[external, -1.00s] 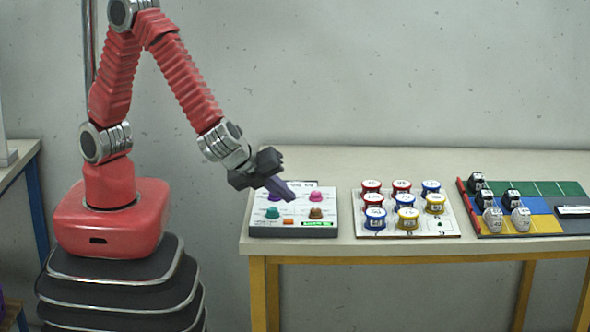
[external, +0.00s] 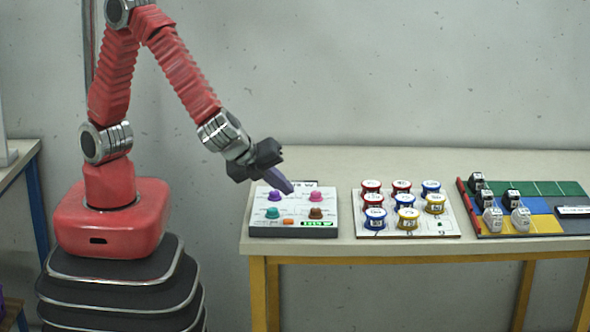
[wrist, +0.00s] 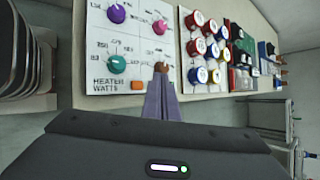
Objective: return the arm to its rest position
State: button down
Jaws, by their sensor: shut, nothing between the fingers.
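My red arm's gripper (external: 287,187) is shut and empty in the external view. It hangs in front of and above the control panel (external: 258,229) at the left end of the table. In the wrist view my gripper (wrist: 161,75) points at the panel (wrist: 95,88), with its closed tips beside the brown knob (wrist: 162,67). Whether the tips touch the knob cannot be told. The panel carries a purple knob (external: 275,196), a pink knob (external: 316,196), a teal knob (external: 272,212), an orange switch (external: 288,221) and a lit green display (external: 314,223).
A board (external: 440,228) with several red, blue and yellow capped cups stands right of the panel. Further right is a coloured mat (external: 545,225) with black and white shoe-like items. The pale table (external: 350,165) has bare room behind these. Another table (external: 22,150) stands far left.

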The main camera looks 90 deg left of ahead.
jog(key=s+n, duration=0.1)
jog(key=s, duration=0.1)
jog(key=s+a+f+n+g, duration=0.1)
jog(key=s+f+n+g, duration=0.1)
jog(key=s, duration=0.1)
jog(key=shift+s+a+f+h, duration=0.1)
jog(key=shift+s+a+h, duration=0.1)
jog(key=shift+s+h, duration=0.15)
jog(key=s+a+r+n+t+h, duration=0.1)
jog(key=s+a+r+n+h, duration=0.4)
jog(key=s+a+r+n, duration=0.9)
jog(key=shift+s+r+n, duration=0.4)
jog(key=shift+s+n, duration=0.2)
jog(key=shift+s, duration=0.15)
jog(key=c, duration=2.5)
grip_release()
